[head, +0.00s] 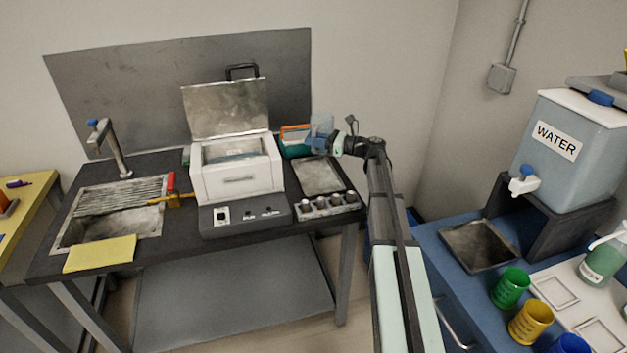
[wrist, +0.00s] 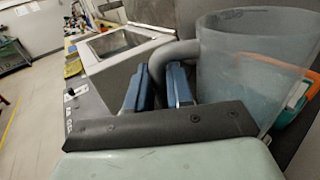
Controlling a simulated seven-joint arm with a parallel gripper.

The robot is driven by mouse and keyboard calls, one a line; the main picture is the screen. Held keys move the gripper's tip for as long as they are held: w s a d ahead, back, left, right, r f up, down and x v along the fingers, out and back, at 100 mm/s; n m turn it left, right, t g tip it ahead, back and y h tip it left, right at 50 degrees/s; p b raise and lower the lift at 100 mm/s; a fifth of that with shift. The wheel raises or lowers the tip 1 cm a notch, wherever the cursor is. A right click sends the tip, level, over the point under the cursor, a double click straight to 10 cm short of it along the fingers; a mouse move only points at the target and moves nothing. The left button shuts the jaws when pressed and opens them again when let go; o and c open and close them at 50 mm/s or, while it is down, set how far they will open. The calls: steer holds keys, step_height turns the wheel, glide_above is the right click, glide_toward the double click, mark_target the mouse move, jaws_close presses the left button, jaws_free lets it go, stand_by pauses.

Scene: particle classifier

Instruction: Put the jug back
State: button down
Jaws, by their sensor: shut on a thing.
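The jug (wrist: 240,65) is a translucent blue-grey vessel with a curved grey handle, large at the right of the wrist view. My gripper (wrist: 165,85) is shut on the handle, with its blue fingers on both sides of it. In the head view the jug (head: 321,128) is small, at the tip of my gripper (head: 338,141), over the back right of the dark bench. The jug looks upright. Whether its base touches anything is hidden.
The white machine (head: 237,175) with a raised lid stands left of the jug. The water tank (head: 571,145) stands at right.

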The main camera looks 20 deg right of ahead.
steer(key=s+a+n+g+y, duration=0.2)
steer(key=s+n+g, duration=0.1)
steer(key=s+g, duration=0.1)
steer(key=shift+s+a+f, duration=0.1)
steer(key=shift+f, duration=2.3)
steer(key=shift+s+a+f, duration=0.1)
steer(key=shift+f, duration=2.25)
steer(key=shift+f, duration=0.15)
steer(key=c, duration=1)
jaws_free()
steer(key=shift+d, duration=0.2)
steer(key=v, duration=1.1)
steer(key=shift+s+d, duration=0.1)
steer(key=shift+d, duration=0.25)
